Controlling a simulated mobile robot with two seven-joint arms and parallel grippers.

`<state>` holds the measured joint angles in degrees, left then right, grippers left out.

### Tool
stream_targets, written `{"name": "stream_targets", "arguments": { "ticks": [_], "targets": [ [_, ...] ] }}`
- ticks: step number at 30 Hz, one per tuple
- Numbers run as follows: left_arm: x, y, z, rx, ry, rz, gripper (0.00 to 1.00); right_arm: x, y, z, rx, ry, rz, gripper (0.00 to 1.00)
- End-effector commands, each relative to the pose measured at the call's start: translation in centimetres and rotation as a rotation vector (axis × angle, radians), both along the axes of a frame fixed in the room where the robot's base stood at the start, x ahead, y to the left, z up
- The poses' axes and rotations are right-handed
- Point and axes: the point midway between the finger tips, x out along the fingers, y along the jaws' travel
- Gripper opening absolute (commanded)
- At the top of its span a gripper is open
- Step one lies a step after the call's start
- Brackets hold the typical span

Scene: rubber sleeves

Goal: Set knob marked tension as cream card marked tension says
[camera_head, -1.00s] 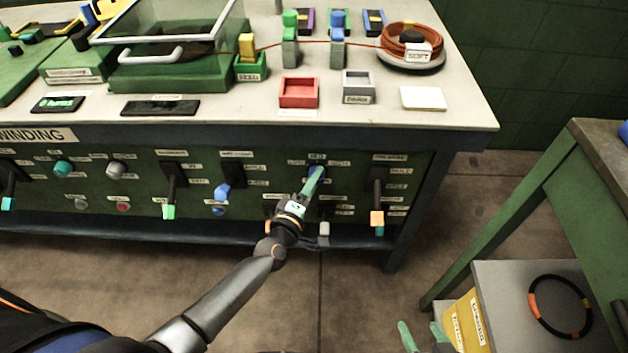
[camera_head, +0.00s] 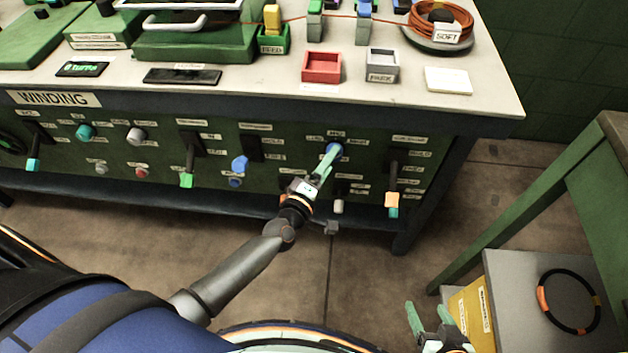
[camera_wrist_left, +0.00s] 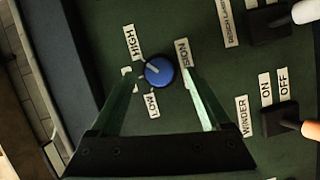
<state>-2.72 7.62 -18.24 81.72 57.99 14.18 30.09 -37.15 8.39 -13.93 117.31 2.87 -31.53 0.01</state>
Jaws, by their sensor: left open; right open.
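The blue tension knob (camera_head: 335,149) is on the green front panel under the tabletop. In the left wrist view the knob (camera_wrist_left: 159,72) has a pale pointer line towards the upper left, between HIGH and a middle label partly hidden by a finger. LOW is below it. A label ending in "SION" is partly covered by the other finger. My left gripper (camera_head: 326,163) is open, its fingers on either side of the knob; contact cannot be told. My right gripper (camera_head: 429,316) is open and empty, low at the right. A blank-looking cream card (camera_head: 448,80) lies on the tabletop; no tension marking is readable.
A lever with an orange end (camera_head: 391,198) hangs right of the knob, and a blue-ended lever (camera_head: 240,163) is to its left. The red tray (camera_head: 321,66) and grey tray (camera_head: 382,64) stand above. A green table (camera_head: 601,150) and a box with a black ring (camera_head: 569,300) are at right.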

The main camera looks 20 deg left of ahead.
Motion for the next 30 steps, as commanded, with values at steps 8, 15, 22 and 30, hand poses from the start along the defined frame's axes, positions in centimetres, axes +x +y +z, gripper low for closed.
{"name": "stream_targets", "arguments": {
  "ticks": [8, 15, 22, 30],
  "targets": [
    [-5.8, 0.6, 0.5, 0.0, 0.003, 0.0, 0.81, 0.1, 0.1, 0.9, 0.003, -0.001, -0.001, 0.71],
    [-9.5, 1.0, 0.7, 0.0, 0.001, -0.001, 0.81, 0.1, 0.2, 1.0, 0.005, 0.0, -0.001, 0.71],
    [-10.6, 1.1, 0.8, 0.0, -0.001, 0.0, 0.81, 0.1, 0.3, 1.0, 0.006, 0.001, 0.0, 0.71],
    [-10.6, 1.1, 0.8, 0.0, -0.001, 0.001, 0.81, 0.1, 0.3, 0.9, 0.005, 0.0, 0.001, 0.71]
  ]
}}
